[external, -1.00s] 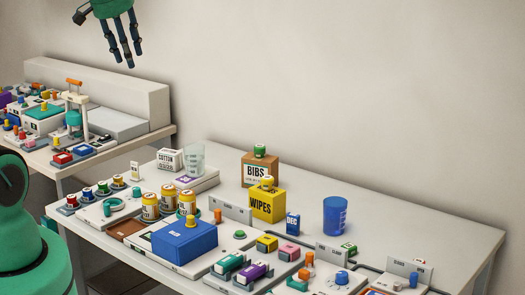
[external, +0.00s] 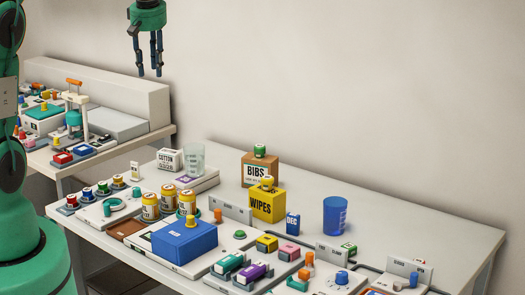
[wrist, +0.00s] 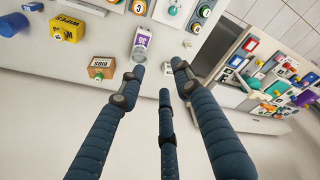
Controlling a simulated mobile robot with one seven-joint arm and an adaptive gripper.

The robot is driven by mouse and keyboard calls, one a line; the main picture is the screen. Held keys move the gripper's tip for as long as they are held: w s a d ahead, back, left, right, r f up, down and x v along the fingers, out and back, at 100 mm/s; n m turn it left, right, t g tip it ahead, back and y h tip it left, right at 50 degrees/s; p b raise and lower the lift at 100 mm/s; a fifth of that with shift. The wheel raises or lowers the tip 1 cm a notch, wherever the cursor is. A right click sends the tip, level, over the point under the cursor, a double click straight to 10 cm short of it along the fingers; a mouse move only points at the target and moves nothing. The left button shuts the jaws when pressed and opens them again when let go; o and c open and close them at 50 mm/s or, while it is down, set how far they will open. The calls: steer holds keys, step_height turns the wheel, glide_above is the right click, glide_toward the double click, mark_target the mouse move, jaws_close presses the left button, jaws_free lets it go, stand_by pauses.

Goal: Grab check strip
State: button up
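My gripper (external: 150,70) hangs high in the air at the top of the external view, above the back of the front table. Its fingers are spread and nothing is between them; they also fill the middle of the wrist view (wrist: 160,80). I cannot identify the check strip for certain. A small white upright piece (external: 134,170) with a label stands near the table's left back edge, but its label is too small to read. The gripper is well above and apart from everything on the table.
The front table (external: 450,240) holds a cotton box (external: 169,160), a clear cup (external: 194,158), a bibs box (external: 260,168), a yellow wipes box (external: 267,205), a blue cup (external: 336,215) and a blue box (external: 184,240). A second crowded table (external: 160,135) stands behind left.

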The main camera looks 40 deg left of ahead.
steer(key=w+a+f+n+g+p, duration=0.1)
steer(key=w+a+f+n, duration=0.2)
steer(key=a+f, duration=0.6)
steer(key=w+a+f+n+g+p, duration=0.1)
steer(key=w+a+f+n, duration=0.3)
steer(key=a+f, duration=0.5)
step_height(320, 180, down, 7)
steer(key=shift+w+a, duration=0.2)
steer(key=shift+w, duration=0.6)
steer(key=shift+f, duration=0.15)
glide_above(136, 178)
steer(key=shift+w+f, duration=0.2)
steer(key=shift+f, duration=1.85)
steer(key=shift+w+f, duration=0.15)
steer(key=shift+f, duration=1.9)
steer(key=shift+f, duration=0.1)
steer(key=shift+a+f, duration=0.15)
steer(key=shift+f, duration=1.1)
steer(key=shift+a+f, duration=0.15)
steer(key=shift+f, duration=1.1)
jaws_close()
